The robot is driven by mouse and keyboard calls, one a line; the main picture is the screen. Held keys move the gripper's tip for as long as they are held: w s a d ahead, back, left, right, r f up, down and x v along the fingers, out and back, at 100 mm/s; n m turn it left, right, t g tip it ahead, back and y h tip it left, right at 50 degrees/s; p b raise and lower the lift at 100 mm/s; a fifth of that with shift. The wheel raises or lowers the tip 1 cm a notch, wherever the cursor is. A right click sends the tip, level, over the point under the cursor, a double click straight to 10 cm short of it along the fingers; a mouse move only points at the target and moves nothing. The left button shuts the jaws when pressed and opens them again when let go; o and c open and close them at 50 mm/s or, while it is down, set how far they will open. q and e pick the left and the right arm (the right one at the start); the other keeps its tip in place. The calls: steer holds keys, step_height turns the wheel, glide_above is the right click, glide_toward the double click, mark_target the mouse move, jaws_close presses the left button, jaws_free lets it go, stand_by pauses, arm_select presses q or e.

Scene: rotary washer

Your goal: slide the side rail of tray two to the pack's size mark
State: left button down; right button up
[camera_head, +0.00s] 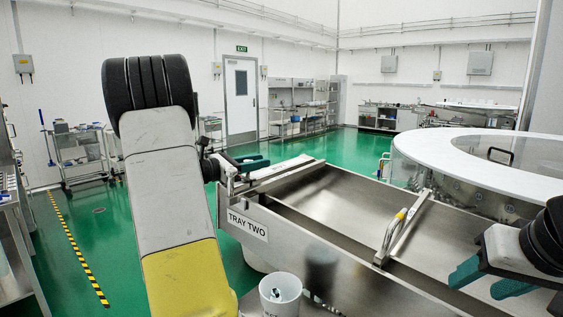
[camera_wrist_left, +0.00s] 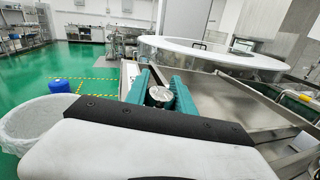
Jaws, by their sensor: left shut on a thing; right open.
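Tray two is a long steel tray (camera_head: 330,268) with a "TRAY TWO" label (camera_head: 247,225) on its near left wall. A metal crossbar with a yellow handle (camera_head: 393,232), which looks like the side rail, lies across the tray right of its middle. My left gripper (camera_head: 252,163) is at the tray's far left corner. In the left wrist view its teal fingers are shut on a round metal knob (camera_wrist_left: 160,95). My right gripper (camera_head: 487,281) is open and empty at the lower right, apart from the rail. I cannot make out a size mark or the pack.
A large white-topped round machine (camera_head: 490,160) stands behind the tray at the right. A cart (camera_head: 80,150) and green floor lie at the left. A steel bench (camera_head: 18,250) edges the far left.

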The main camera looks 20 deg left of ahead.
arm_select(q)
steer(key=c, duration=1.1)
jaws_free()
steer(key=shift+o, duration=0.2)
steer(key=v, duration=0.7)
steer(key=shift+s+a, duration=0.3)
